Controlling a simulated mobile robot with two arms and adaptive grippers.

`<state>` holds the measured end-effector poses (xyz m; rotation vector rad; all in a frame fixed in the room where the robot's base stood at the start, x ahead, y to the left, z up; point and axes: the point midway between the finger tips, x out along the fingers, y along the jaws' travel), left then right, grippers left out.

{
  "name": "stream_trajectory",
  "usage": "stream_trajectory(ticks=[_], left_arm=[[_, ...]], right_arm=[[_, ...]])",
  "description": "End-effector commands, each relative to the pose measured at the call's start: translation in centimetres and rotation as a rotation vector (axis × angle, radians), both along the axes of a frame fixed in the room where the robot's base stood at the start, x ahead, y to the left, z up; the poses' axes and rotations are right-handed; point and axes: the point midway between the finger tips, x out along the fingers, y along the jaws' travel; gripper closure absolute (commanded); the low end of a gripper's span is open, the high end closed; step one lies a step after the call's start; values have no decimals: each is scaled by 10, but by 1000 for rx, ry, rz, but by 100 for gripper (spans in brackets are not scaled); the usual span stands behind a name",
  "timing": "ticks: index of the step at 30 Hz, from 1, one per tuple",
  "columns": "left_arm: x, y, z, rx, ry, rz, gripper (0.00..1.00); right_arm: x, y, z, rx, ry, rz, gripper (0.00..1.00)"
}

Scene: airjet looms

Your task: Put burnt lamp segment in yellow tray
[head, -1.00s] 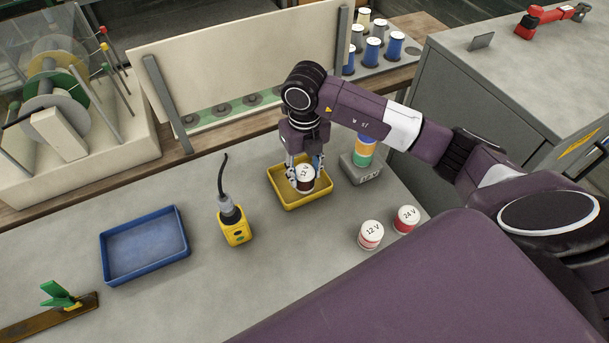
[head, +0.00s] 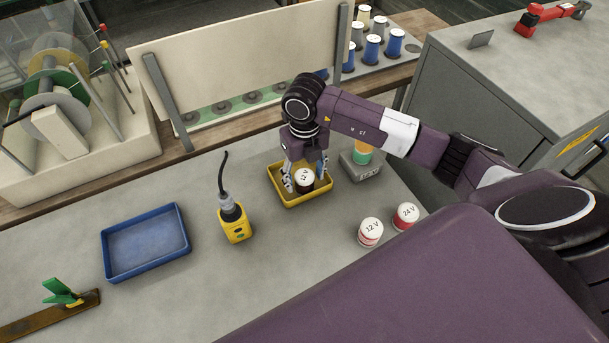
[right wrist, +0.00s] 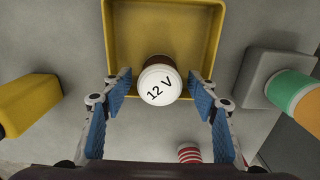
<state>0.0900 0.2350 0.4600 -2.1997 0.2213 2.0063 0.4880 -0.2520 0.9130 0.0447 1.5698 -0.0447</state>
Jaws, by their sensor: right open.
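The burnt lamp segment (head: 304,180), dark-sided with a white top marked 12 V, stands upright in the yellow tray (head: 293,202). In the right wrist view the segment (right wrist: 160,84) shows inside the tray (right wrist: 136,32), near its front wall. My right gripper (head: 307,184) is over the tray. In the right wrist view its blue-padded fingers (right wrist: 160,108) are spread on either side of the segment, with clear gaps to it. My left gripper is not in view.
Two lamp segments, 12 V (head: 370,232) and 24 V (head: 405,216), stand front right of the tray. A grey base (head: 361,170) with a coloured lamp stack is close to the tray's right. A yellow tester (head: 236,228) and blue tray (head: 146,244) are left.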

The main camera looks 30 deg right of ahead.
Motion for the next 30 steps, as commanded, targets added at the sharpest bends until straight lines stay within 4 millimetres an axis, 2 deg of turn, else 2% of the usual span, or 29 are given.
stream_trajectory(ticks=[3, 5, 19, 24, 30], left_arm=[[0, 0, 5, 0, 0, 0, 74], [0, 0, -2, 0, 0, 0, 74], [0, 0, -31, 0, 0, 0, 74], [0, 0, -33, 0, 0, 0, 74], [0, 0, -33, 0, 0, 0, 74]], right_arm=[[0, 0, 5, 0, 0, 0, 46], [2, 0, 10, 1, -5, 0, 46], [1, 0, 104, 0, -5, 1, 46], [1, 0, 119, 0, -2, 0, 46], [0, 0, 123, 0, 0, 0, 46]])
